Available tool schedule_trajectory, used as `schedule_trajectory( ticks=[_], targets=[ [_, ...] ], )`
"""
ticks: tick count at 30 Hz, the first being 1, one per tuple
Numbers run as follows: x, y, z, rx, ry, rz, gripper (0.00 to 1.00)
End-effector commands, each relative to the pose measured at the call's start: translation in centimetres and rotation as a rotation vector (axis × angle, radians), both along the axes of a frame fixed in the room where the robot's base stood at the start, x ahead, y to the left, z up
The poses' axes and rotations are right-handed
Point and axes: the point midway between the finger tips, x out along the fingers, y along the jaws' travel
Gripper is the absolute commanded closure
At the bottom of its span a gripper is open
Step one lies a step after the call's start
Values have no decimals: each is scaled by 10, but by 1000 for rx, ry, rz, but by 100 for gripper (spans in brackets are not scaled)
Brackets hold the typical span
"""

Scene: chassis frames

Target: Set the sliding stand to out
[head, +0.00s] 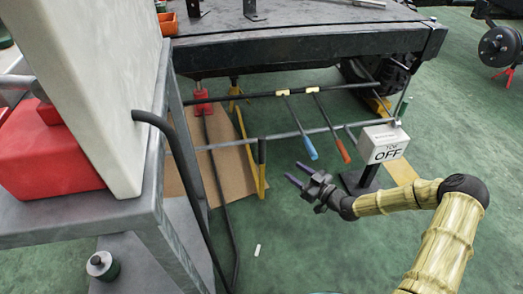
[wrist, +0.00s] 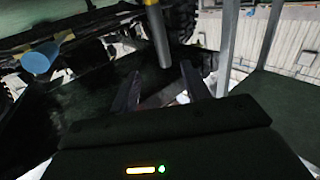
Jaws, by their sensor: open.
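I cannot tell for certain which part is the sliding stand. A white box marked OFF (head: 385,145) stands on a dark post and base at the right, behind my arm. A grey rail (head: 280,135) and a black rail (head: 265,95) run below the dark chassis. A blue-handled lever (head: 311,148) and an orange-handled lever (head: 342,151) hang from the black rail. My gripper (head: 290,173) is open and empty, pointing left, below the blue handle and apart from it. In the wrist view, a grey rod end (wrist: 158,40) shows ahead of the open gripper (wrist: 158,86).
A grey metal table (head: 75,220) with a red container (head: 50,160) and a pale panel (head: 105,80) fills the left. A bent black bar (head: 190,165) stands beside it. A yellow-and-black lever (head: 261,168) stands left of my gripper. Green floor (head: 300,235) below is mostly clear.

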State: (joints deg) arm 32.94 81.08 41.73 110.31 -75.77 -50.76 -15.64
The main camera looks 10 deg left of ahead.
Motion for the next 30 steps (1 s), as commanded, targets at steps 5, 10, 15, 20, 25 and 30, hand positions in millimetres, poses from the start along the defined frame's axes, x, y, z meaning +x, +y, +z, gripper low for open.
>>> schedule_trajectory(
  ticks=[5, 10, 15, 20, 25, 30],
  targets=[
    [12, 24, -4, 0, -1, 4, 53],
    [27, 50, -4, 0, -1, 4, 53],
    [43, 76, -5, -1, -1, 4, 53],
    [57, 100, -5, -1, -1, 4, 53],
    [72, 124, -4, -1, -1, 2, 53],
    [81, 141, -2, -1, 1, 4, 53]
  ],
)
